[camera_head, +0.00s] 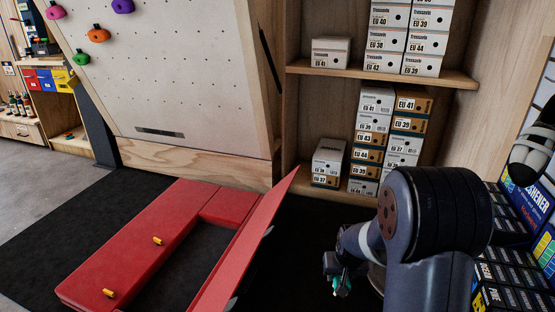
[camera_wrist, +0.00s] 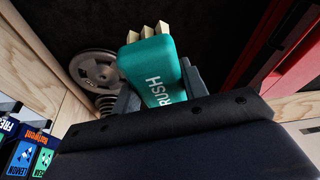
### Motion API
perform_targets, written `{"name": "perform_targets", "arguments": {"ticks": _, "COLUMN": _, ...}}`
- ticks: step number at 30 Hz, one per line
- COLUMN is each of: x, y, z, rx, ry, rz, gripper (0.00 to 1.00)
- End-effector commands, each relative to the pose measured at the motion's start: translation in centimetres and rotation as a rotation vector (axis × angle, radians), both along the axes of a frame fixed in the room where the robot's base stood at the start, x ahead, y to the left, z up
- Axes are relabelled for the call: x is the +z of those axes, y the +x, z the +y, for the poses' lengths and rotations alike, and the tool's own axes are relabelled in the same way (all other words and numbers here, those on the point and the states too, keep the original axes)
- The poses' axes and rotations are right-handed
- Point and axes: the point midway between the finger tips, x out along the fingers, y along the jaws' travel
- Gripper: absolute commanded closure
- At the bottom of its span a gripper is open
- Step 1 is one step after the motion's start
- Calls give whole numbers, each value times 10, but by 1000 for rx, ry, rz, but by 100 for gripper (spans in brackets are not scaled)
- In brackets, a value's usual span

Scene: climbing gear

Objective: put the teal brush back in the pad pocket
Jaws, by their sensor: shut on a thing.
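The teal brush (camera_wrist: 150,65), with cream bristles at its top end and white lettering, is clamped between the fingers of my gripper (camera_wrist: 160,88) in the wrist view. In the head view my gripper (camera_head: 337,274) is low over the dark floor, right of the pad, and only a small bit of the brush (camera_head: 343,287) shows. The red pad (camera_head: 120,250) lies on the dark mat at lower left. Its flap (camera_head: 245,250) stands up, tilted, along the right side. The dark pocket (camera_head: 190,265) is open between them, partly hidden by the flap.
Shoe boxes (camera_head: 373,130) fill the wooden shelf behind. A climbing wall (camera_head: 180,70) stands behind the pad. Dark packets (camera_head: 510,270) are at right, close to my arm. A grey weight plate (camera_wrist: 94,68) shows in the wrist view. Dark floor between pad and gripper looks clear.

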Motion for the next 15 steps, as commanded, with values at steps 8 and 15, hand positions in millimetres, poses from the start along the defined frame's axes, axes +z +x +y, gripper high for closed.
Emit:
{"name": "perform_targets", "arguments": {"ticks": 8, "x": 67, "y": -27, "z": 23, "rx": 47, "ry": 0, "rz": 0, "gripper": 100}}
{"name": "perform_targets", "arguments": {"ticks": 15, "x": 100, "y": -27, "z": 22, "rx": 45, "ry": 0, "rz": 2, "gripper": 100}}
